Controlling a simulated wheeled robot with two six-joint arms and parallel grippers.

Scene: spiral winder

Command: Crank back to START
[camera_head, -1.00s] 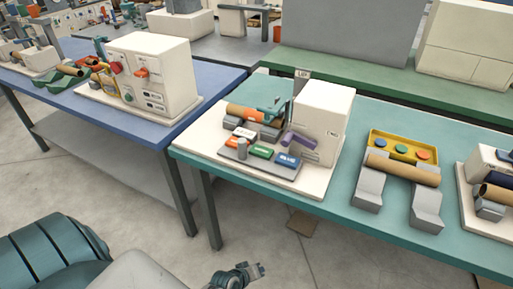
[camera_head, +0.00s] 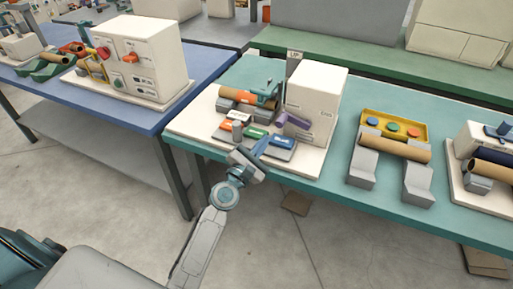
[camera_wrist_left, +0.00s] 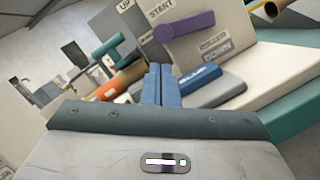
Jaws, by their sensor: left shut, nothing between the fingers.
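The white winder (camera_head: 318,92) stands on a pale base on the teal table. Its purple crank handle (camera_head: 292,120) sticks out to the left from the machine's lower front. In the left wrist view the purple handle (camera_wrist_left: 184,28) lies ahead, beside a START label (camera_wrist_left: 160,10), with UP and DOWN labels nearby. My left gripper (camera_head: 263,142) is shut and empty, its fingers just in front of the winder's button panel, apart from the handle. The blue fingers (camera_wrist_left: 161,84) also show in the left wrist view. My right gripper is out of view.
A teal lever (camera_head: 265,96) and an orange-brown tube (camera_head: 240,99) sit left of the winder box. A yellow tray (camera_head: 394,128) and a cardboard tube (camera_head: 395,147) on grey blocks lie to the right. Another machine (camera_head: 140,60) stands on the blue table.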

